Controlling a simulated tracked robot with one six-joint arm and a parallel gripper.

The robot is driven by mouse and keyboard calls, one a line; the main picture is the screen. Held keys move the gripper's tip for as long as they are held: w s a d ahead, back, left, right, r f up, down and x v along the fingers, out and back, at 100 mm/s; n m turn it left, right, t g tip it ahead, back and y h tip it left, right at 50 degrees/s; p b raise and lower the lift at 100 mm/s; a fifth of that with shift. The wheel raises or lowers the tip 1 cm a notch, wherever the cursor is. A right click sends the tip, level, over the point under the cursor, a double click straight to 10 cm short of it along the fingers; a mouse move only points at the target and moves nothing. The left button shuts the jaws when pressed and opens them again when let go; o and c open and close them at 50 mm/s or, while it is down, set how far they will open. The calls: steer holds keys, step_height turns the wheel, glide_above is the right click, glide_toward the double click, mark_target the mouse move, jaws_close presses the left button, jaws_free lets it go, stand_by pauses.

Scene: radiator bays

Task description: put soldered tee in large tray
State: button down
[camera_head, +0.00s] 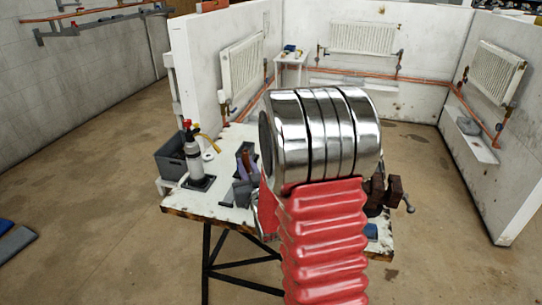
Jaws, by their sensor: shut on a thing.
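My arm, with a red ribbed sleeve and chrome rings, fills the middle of the view and covers much of the workbench (225,203). My gripper is hidden behind it, so its jaws and anything in them do not show. I cannot make out the soldered tee. A dark grey open-topped container (170,157) stands at the bench's left end; I cannot tell whether it is the large tray. Smaller grey holders (243,192) sit just left of my arm, with brown and purplish items by them.
A gas torch (194,158) with a yellow nozzle stands beside the dark container. A brown vise (386,195) is at the bench's right. White walls with radiators (242,66) and copper pipes surround the bench behind. Floor at left is mostly clear.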

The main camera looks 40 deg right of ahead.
steer(key=w+a+f+n+y, duration=0.1)
steer(key=a+f+y, duration=0.1)
steer(key=a, duration=0.9)
steer(key=w+a+f+n+y, duration=0.2)
steer(key=a+f+y, duration=0.1)
steer(key=a, duration=0.9)
steer(key=shift+a+n+t+y, duration=0.25)
steer(key=shift+n+t+y, duration=0.05)
steer(key=shift+t, duration=0.1)
